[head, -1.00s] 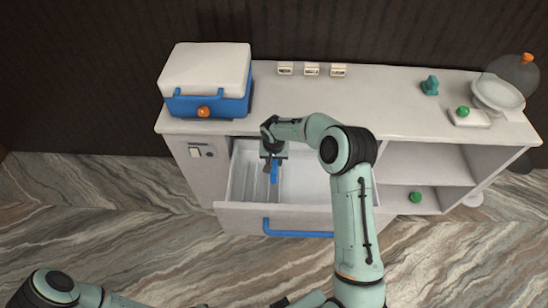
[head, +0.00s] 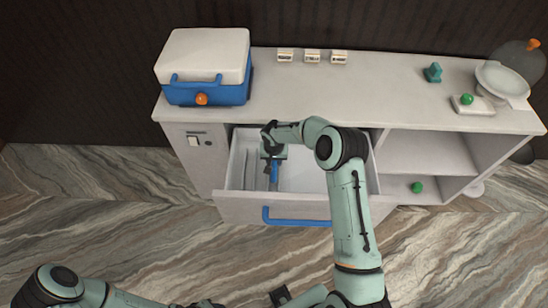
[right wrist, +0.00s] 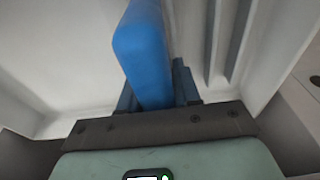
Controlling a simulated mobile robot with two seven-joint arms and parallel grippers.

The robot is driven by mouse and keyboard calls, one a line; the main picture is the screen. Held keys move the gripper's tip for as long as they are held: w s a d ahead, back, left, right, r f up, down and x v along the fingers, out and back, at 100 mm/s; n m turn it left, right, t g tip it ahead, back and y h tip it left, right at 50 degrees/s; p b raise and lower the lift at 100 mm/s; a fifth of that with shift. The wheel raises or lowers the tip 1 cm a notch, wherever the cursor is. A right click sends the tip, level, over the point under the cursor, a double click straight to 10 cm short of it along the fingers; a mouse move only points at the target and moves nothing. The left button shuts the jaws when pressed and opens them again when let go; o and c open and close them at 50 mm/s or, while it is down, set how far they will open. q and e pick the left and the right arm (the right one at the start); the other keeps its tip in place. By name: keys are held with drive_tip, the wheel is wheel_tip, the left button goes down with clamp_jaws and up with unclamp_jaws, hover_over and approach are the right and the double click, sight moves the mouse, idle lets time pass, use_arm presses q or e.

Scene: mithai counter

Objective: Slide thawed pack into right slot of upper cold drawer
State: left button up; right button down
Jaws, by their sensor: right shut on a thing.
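The upper cold drawer (head: 335,207) is pulled open, with its blue handle (head: 297,217) at the front. Thin upright dividers (head: 247,172) stand in its left part. My right gripper (head: 272,163) reaches down into the drawer and is shut on a blue pack (head: 274,176), held upright just right of those dividers. In the right wrist view the pack (right wrist: 145,55) stands between the dark fingers, apart from the dividers (right wrist: 226,40). Its lower end is hard to see, so I cannot tell whether it touches the drawer floor.
A blue cooler box (head: 207,93) with a white lid stands on the counter (head: 370,90). Small label blocks (head: 312,56), a teal object (head: 433,72) and a scale (head: 502,80) are also there. Open shelves (head: 425,155) lie right of the drawer. The drawer's right part is clear.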

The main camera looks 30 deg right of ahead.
drive_tip(key=shift+f+b, duration=1.35)
drive_tip(key=shift+f, duration=0.9)
use_arm(q)
drive_tip(key=s+f, duration=0.2)
drive_tip(key=f, duration=0.1)
drive_tip(key=shift+f, duration=0.3)
use_arm(e)
drive_tip(key=shift+s+f, duration=0.1)
drive_tip(key=shift+f, duration=0.1)
drive_tip(key=shift+s+a+f, duration=0.15)
drive_tip(key=shift+f, duration=0.05)
drive_tip(key=c, duration=0.7)
unclamp_jaws()
use_arm(q)
drive_tip(key=shift+a, duration=0.1)
use_arm(e)
drive_tip(key=shift+f, duration=0.1)
drive_tip(key=shift+s+d, duration=0.15)
drive_tip(key=shift+d, duration=0.05)
use_arm(q)
drive_tip(key=shift+f+b, duration=0.2)
drive_tip(key=shift+b, duration=0.1)
use_arm(e)
drive_tip(key=r, duration=0.4)
drive_tip(key=a+r, duration=0.1)
drive_tip(key=r, duration=0.9)
drive_tip(key=shift+s+a+r, duration=0.2)
drive_tip(key=shift+s+a, duration=0.15)
